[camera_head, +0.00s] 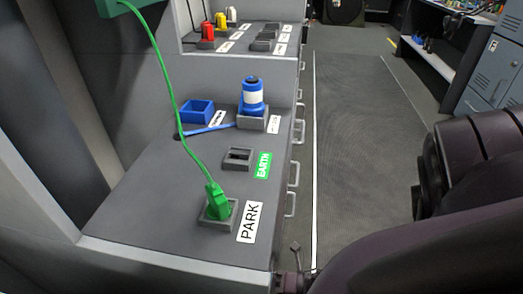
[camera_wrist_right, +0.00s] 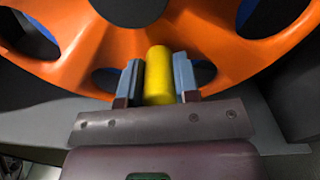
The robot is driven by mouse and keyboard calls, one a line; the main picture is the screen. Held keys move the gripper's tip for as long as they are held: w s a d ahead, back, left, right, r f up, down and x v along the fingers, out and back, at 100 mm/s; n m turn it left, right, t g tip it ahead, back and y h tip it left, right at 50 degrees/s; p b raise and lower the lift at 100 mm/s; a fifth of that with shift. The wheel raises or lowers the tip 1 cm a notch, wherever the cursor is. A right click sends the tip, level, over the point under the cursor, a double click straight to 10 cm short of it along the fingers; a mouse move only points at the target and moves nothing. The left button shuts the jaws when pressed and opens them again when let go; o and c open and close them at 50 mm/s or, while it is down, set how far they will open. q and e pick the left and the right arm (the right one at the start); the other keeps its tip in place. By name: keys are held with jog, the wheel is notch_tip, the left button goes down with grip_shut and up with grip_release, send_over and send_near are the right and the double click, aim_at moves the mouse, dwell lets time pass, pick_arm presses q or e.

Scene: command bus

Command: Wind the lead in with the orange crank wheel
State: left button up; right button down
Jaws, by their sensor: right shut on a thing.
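The orange crank wheel (camera_wrist_right: 90,50) fills the upper part of the right wrist view, with a dark hub and open gaps between its spokes. A yellow handle (camera_wrist_right: 159,78) stands out from it. My right gripper (camera_wrist_right: 159,82) is shut on this handle, one finger on each side. In the head view a green lead (camera_head: 175,95) runs from a green box (camera_head: 125,5) down to a green plug (camera_head: 216,200), which sits in the grey holder (camera_head: 218,222) beside the PARK label. The wheel and both grippers are outside the head view.
An empty grey holder (camera_head: 238,159) is beside the EARTH label. A blue and white plug (camera_head: 253,97) and a blue open box (camera_head: 196,111) stand behind it. Red, yellow and white plugs are farther back. The aisle floor (camera_head: 365,130) is clear.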

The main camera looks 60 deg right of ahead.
jog(key=c, duration=0.8)
grip_release()
jog(key=shift+c, duration=0.2)
jog(key=p+v, duration=0.1)
jog(key=v, duration=1)
